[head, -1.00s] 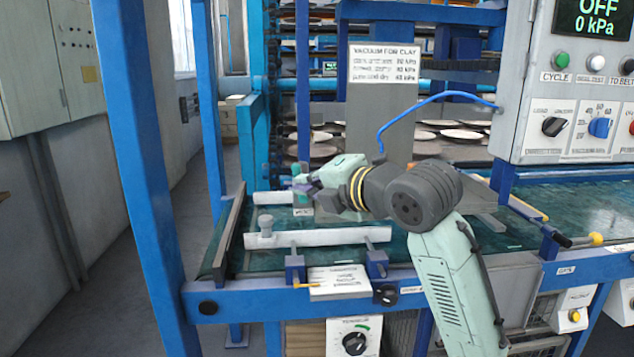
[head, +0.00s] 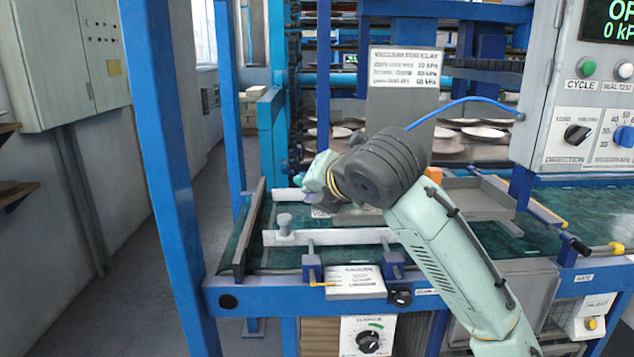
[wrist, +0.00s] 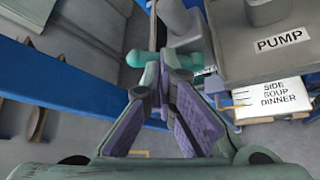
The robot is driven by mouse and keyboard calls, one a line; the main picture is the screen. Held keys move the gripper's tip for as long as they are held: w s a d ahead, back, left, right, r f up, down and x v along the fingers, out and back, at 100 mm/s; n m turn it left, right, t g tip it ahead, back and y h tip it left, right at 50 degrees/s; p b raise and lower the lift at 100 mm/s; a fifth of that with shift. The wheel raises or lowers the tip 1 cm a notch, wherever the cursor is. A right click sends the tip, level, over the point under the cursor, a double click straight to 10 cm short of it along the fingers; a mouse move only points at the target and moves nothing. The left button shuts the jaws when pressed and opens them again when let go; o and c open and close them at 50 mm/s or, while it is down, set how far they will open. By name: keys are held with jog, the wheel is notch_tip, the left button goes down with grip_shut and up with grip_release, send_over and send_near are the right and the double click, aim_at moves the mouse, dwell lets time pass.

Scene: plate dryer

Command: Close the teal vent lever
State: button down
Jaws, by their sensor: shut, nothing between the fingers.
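The teal vent lever (wrist: 140,58) shows in the wrist view as a rounded teal bar just beyond my fingertips. My gripper (wrist: 168,66) is shut with nothing between its purple-padded fingers, and its tips are close to the lever's right part. I cannot tell whether they touch it. In the head view my gripper (head: 312,200) is low over the left part of the machine bed, pointing down and left. There the gripper largely hides the lever, and its angle cannot be read.
A pale bar with a knob (head: 284,224) lies in front of my gripper. A grey tray (head: 480,198) stands to the right. A blue post (head: 165,170) rises at the left. A grey box marked PUMP (wrist: 270,65) is at the wrist view's upper right.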

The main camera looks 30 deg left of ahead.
jog(key=shift+s+a+f+n+t+h+p, duration=0.3)
jog(key=shift+a+f+n+h+p, duration=0.15)
jog(key=shift+n+h, duration=0.35)
jog(key=shift+s+a+f, duration=0.25)
jog(key=shift+a+f, duration=0.1)
jog(key=shift+f, duration=0.15)
dwell(0.5)
jog(key=shift+r+p, duration=0.15)
jog(key=shift+p, duration=0.2)
jog(key=shift+r+p, duration=0.65)
jog(key=shift+r, duration=0.1)
